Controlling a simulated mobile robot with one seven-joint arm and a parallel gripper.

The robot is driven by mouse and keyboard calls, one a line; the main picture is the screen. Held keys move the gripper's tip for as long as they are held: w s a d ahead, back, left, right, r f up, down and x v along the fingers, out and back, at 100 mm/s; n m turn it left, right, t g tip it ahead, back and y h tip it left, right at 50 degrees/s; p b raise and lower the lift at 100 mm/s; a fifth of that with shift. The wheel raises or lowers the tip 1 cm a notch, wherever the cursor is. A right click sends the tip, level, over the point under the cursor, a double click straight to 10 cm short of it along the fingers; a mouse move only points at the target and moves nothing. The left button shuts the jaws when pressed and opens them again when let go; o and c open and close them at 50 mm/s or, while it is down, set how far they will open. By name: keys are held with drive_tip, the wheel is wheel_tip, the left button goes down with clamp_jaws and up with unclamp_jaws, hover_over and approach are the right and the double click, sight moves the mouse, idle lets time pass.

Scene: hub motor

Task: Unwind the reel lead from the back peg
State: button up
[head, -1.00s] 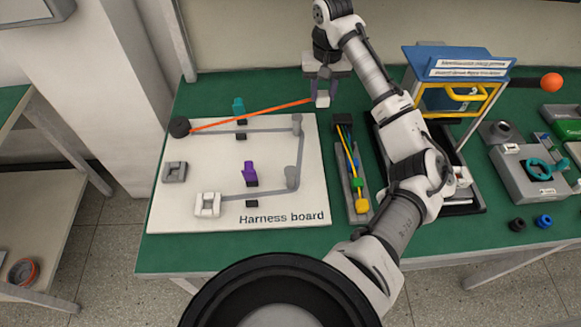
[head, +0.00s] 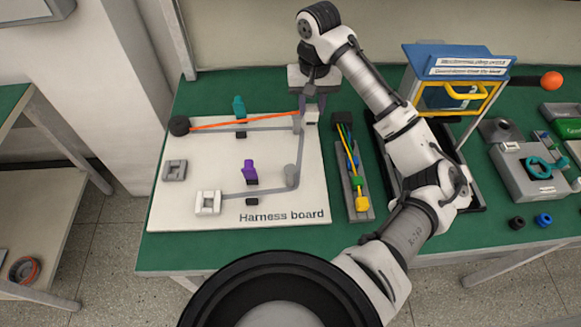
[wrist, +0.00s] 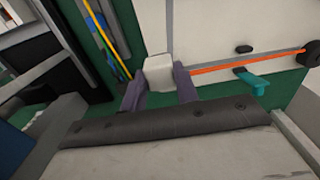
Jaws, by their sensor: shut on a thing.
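The orange reel lead (head: 240,121) runs taut from the black reel (head: 179,126) at the board's back left corner to a white end piece (head: 312,117). In the wrist view the white end piece (wrist: 158,72) sits between the two purple-grey fingers, and the lead (wrist: 240,66) stretches right to the reel (wrist: 309,54).
A tray of coloured wires (head: 357,190) lies right of the board. A blue-and-yellow frame (head: 455,75) stands farther right.

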drive_tip(key=s+a, duration=0.1)
drive_tip(key=a, duration=1.3)
drive_tip(key=s+a, duration=0.2)
drive_tip(key=a, duration=1.2)
drive_tip(key=shift+s, duration=0.3)
